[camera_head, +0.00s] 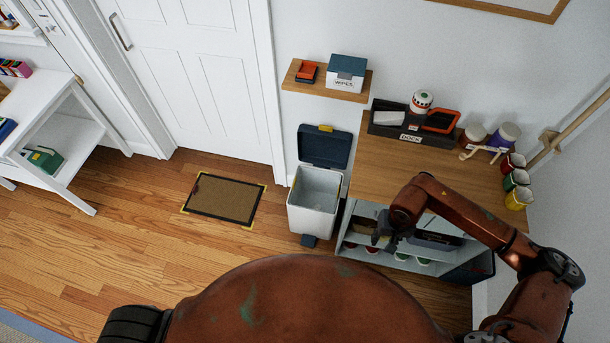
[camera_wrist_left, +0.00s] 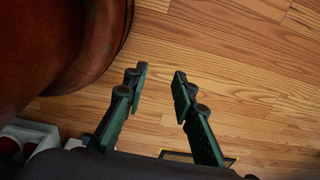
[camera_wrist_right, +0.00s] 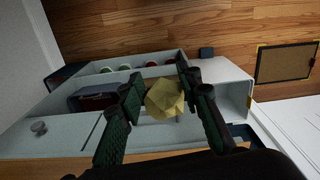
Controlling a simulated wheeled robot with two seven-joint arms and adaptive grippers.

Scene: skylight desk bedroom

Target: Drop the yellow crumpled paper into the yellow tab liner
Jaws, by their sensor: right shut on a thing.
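The crumpled yellow paper (camera_wrist_right: 165,98) is pinched between the fingertips of my right gripper (camera_wrist_right: 160,84). In the head view this gripper (camera_head: 384,236) is in front of the open shelf unit, right of the bin; the paper is hard to make out there. The white bin (camera_head: 304,217) stands open with its dark lid (camera_head: 322,149) raised against the wall. My left gripper (camera_wrist_left: 158,80) is open and empty above the wood floor.
The wooden-topped shelf unit (camera_head: 385,170) stands right of the bin and carries a dock tray (camera_head: 392,122) and jars. A wall shelf (camera_head: 342,90) with a wipes box (camera_head: 346,72) is above the bin. A doormat (camera_head: 224,199) lies left on open floor.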

